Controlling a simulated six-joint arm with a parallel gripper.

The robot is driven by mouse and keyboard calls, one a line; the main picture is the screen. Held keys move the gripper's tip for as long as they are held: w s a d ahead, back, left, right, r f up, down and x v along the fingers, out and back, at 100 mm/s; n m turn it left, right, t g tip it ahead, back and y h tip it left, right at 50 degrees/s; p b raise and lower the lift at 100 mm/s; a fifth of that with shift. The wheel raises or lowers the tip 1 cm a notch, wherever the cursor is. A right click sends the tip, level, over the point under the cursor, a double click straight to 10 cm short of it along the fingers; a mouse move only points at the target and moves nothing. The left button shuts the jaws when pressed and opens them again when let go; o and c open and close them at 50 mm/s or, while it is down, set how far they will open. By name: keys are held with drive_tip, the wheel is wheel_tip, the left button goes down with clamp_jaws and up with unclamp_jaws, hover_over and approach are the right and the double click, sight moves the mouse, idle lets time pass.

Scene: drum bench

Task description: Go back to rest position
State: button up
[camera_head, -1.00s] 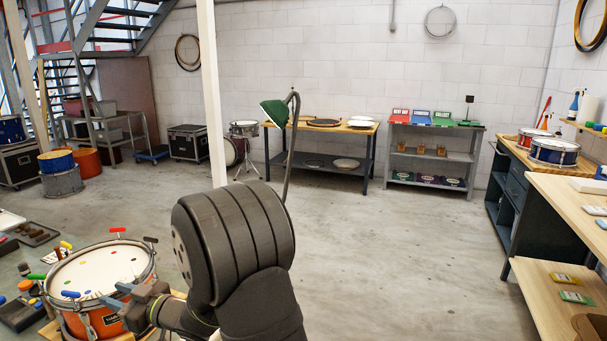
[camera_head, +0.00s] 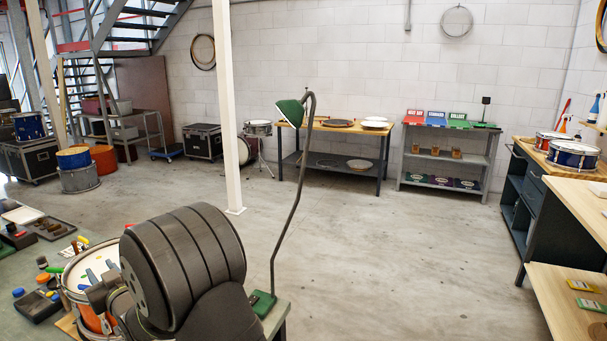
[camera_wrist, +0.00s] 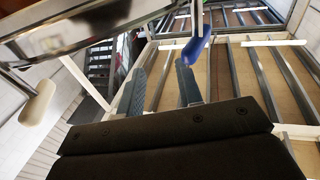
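My gripper (camera_wrist: 160,85) shows in the wrist view with its two grey-blue fingers apart and nothing seen between them. A blue object (camera_wrist: 196,42) is just beyond the right fingertip; whether it touches cannot be told. In the head view my gripper (camera_head: 94,277) is at the lower left, over or beside an orange drum (camera_head: 92,321) with a white head. My dark arm link hides much of the drum. Coloured handles stand around its rim, a yellow one (camera_head: 83,240) among them.
A green desk lamp (camera_head: 291,112) rises on a thin stalk from the bench, close right of my arm. A black tray (camera_head: 38,307) and small tools lie left of the drum. The floor beyond is open, with a white post (camera_head: 229,120) standing in it.

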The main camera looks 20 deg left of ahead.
drive_tip(key=shift+s+a+f+m+t+h, duration=0.15)
drive_tip(key=shift+s+a+m+t+h, duration=0.25)
drive_tip(key=shift+a, duration=0.4)
